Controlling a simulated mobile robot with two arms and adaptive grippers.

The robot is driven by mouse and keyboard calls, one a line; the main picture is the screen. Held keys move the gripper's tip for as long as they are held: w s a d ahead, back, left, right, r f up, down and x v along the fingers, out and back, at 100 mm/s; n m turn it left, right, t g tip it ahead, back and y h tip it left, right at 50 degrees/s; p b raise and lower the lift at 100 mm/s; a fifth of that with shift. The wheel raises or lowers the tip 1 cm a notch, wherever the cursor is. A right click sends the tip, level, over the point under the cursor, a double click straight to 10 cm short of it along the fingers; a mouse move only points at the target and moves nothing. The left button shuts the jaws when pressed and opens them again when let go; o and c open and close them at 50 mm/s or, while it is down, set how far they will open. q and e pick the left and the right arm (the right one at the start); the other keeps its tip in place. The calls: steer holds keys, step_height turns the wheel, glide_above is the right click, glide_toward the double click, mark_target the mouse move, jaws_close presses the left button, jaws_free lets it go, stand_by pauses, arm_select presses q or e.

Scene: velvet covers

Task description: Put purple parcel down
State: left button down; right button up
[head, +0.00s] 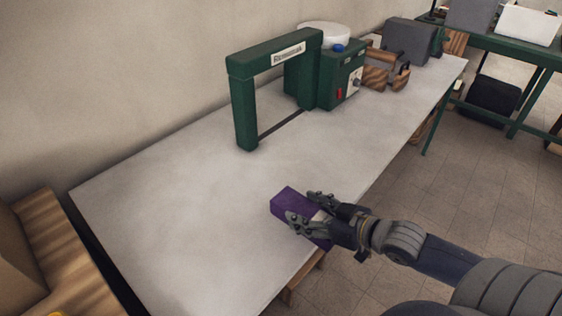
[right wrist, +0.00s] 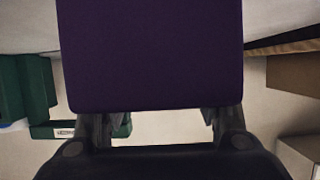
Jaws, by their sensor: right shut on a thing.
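The purple parcel (head: 287,204) is a box at the near right edge of the pale worktable (head: 170,215) in the head view. My right gripper (head: 307,208) is shut on it, with a finger on either side. In the right wrist view the parcel (right wrist: 150,55) fills the upper middle, and the fingers (right wrist: 158,128) reach up to its lower edge. I cannot tell whether the parcel touches the table top or is just above it. My left gripper is not in view.
A green frame machine (head: 243,105) stands on the table against the wall, with a green control box (head: 343,75) and wooden pieces (head: 378,77) beyond it. The table's left and middle are clear. A green bench (head: 500,45) stands at the far right.

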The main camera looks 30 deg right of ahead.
steer(key=w+a, duration=0.2)
steer(key=a, duration=0.2)
steer(key=w+a+f+p, duration=0.1)
steer(key=w+a, duration=0.2)
steer(key=a, duration=0.2)
steer(key=w+a+p, duration=0.1)
steer(key=w+a, duration=0.1)
steer(key=a, duration=0.3)
steer(key=shift+w+a+f, duration=0.1)
steer(key=shift+w+f, duration=0.1)
steer(key=shift+w, duration=0.1)
step_height(320, 180, down, 3)
steer(key=shift+r, duration=0.1)
steer(key=shift+f, duration=0.35)
steer(key=shift+f, duration=0.1)
steer(key=o, duration=1.3)
steer(key=shift+s, duration=0.1)
steer(key=v, duration=1.2)
